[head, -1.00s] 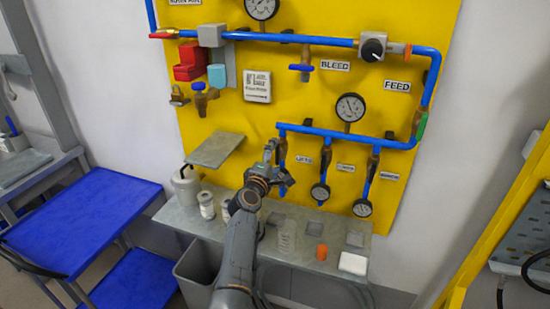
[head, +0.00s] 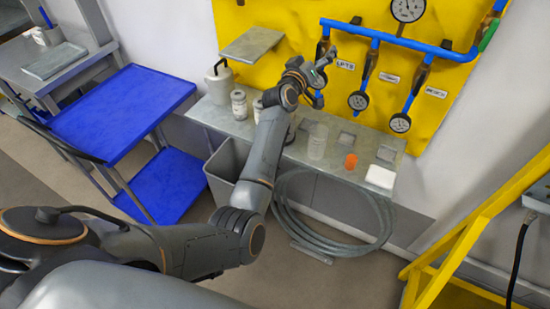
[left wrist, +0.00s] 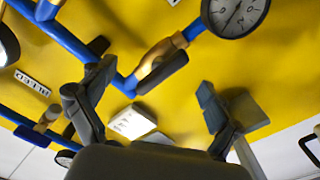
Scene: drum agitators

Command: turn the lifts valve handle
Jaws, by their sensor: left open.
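The lifts valve (head: 322,47) sits on the left drop of the blue pipe, beside the LIFTS label (head: 345,66). In the left wrist view its dark handle (left wrist: 163,72) appears ahead, above the gap between the fingers. My left gripper (head: 325,78) is open and empty, in front of the yellow panel just below the valve. Its fingers also show wide apart in the left wrist view (left wrist: 155,98). I cannot tell whether any finger touches the handle. The gripper hides much of the lower lifts drop in the head view. My right gripper is out of view.
A grey shelf (head: 222,110) below the panel holds jars, a beaker (head: 317,140) and an orange cap (head: 350,161). A small ledge (head: 252,43) juts out at left. Neighbouring drops carry gauges (head: 358,101). A blue cart (head: 122,110) and yellow frame (head: 470,230) flank the free floor.

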